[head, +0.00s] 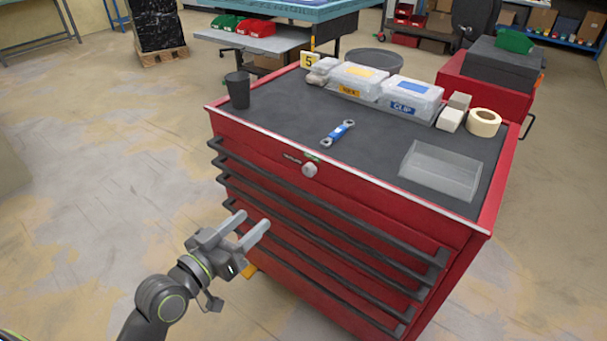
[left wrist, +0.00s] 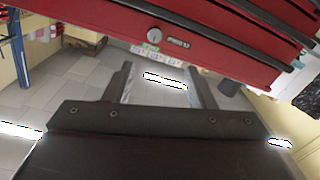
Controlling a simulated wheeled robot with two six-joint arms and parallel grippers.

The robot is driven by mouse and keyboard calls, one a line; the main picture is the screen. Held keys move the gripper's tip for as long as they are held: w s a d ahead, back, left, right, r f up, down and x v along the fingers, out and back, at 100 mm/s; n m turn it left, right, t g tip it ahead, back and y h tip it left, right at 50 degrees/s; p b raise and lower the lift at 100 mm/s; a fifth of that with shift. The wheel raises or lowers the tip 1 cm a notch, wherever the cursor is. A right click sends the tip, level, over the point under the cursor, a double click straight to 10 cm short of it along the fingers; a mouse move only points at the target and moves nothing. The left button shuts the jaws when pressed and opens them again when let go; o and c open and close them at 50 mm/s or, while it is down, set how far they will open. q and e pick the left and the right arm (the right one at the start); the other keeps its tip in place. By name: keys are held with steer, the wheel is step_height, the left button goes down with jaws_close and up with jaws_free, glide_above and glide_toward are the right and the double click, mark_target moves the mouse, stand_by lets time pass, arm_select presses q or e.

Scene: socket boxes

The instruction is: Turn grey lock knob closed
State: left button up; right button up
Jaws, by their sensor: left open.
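The round grey lock knob (head: 310,170) sits on the upper front face of the red tool cabinet (head: 400,219), below the top's front edge. A small green label shows just above it. In the left wrist view the knob (left wrist: 154,36) is above the gripper's fingers, with dark lettering beside it. My left gripper (head: 254,226) is open and empty, in front of the cabinet's drawers. In the head view it is lower and to the left of the knob, apart from it. In the left wrist view its two fingers (left wrist: 162,85) stand apart with only floor between them. My right gripper is not seen.
Dark drawer handles (head: 330,212) stick out below the knob. The floor left of the cabinet is clear.

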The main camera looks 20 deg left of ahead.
arm_select(q)
steer(key=p, duration=0.1)
glide_toward(307, 172)
steer(key=x, duration=0.8)
steer(key=shift+w+d, duration=0.1)
steer(key=shift+w, duration=0.1)
steer(key=c, duration=1)
